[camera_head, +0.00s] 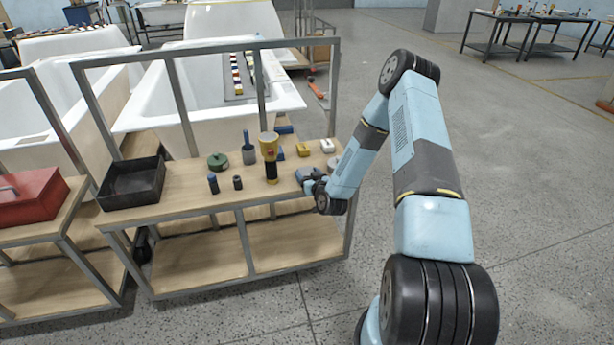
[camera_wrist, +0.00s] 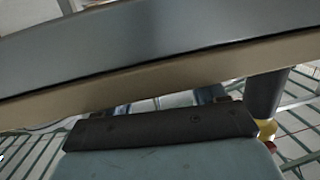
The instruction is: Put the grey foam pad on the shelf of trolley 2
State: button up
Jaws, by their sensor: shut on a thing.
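My gripper (camera_head: 308,177) is at the right end of a wood-topped trolley (camera_head: 190,197), close to its top. It is shut on a small grey thing, which looks like the grey foam pad (camera_head: 305,173). In the wrist view, a broad grey slab with a tan lower edge, seemingly the pad (camera_wrist: 160,40), crosses the picture at a slight tilt. It hides the fingertips of my gripper (camera_wrist: 165,101). Whether the pad touches the trolley top cannot be told. No trolley number is readable.
The trolley top holds a black tray (camera_head: 132,183), a green round thing (camera_head: 217,161), a yellow-and-black torch-like thing (camera_head: 269,157) and several small items. Steel posts rise at its back. A red toolbox (camera_head: 30,195) stands on the trolley at left. White tub shells (camera_head: 210,100) stand behind. Floor at right is clear.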

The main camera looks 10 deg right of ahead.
jog(key=shift+f, duration=0.35)
